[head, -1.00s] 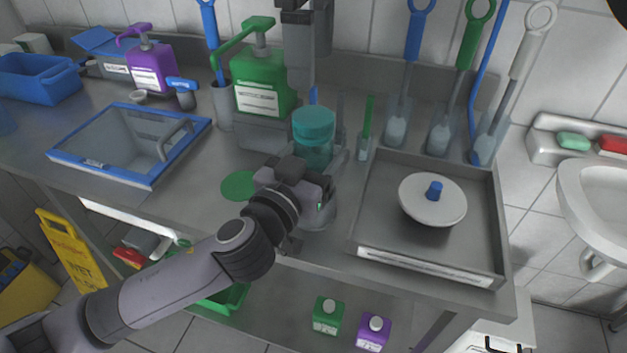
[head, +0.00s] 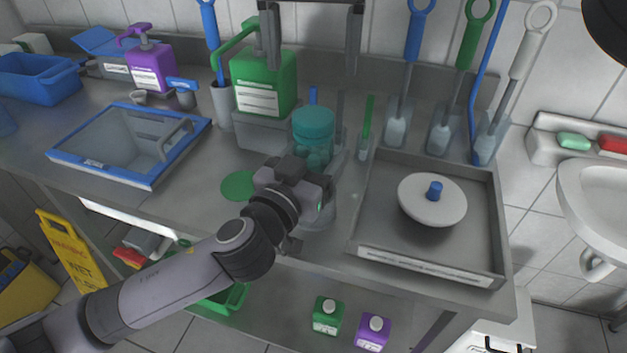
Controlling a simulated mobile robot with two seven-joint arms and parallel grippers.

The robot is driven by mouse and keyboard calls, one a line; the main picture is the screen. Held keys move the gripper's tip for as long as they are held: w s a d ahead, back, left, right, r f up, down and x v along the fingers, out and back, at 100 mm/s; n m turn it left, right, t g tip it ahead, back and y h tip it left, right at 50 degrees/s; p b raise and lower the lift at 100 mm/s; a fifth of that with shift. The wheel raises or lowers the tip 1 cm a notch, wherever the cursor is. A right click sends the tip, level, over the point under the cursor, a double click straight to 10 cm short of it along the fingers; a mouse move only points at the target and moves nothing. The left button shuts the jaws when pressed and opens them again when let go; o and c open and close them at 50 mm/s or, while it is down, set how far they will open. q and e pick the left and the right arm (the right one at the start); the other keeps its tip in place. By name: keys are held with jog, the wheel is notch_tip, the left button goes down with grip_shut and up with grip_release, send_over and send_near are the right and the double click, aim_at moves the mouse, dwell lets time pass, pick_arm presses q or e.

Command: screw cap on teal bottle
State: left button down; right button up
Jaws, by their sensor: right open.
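The teal bottle (head: 314,156) stands upright near the middle of the counter, with a teal cap (head: 313,122) sitting on top. Whether the cap is tight on its thread cannot be seen. My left gripper (head: 322,178) is at the bottle's near side and closed around its body; its wrist hides much of the lower bottle. My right gripper (head: 311,70) points down from the top edge, above the cap. Its two fingers are spread wide, with nothing between them, and it is apart from the cap.
A green pump bottle (head: 266,85) stands behind to the left. A grey tray (head: 376,215) with a white disc (head: 431,203) lies to the right. Brushes in clear holders (head: 438,135) stand at the back right.

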aim_at(314, 115)
jog(key=n, duration=0.7)
jog(key=shift+d, duration=0.1)
jog(key=shift+f, duration=4)
jog(key=shift+w, duration=0.1)
jog(key=c, duration=1.1)
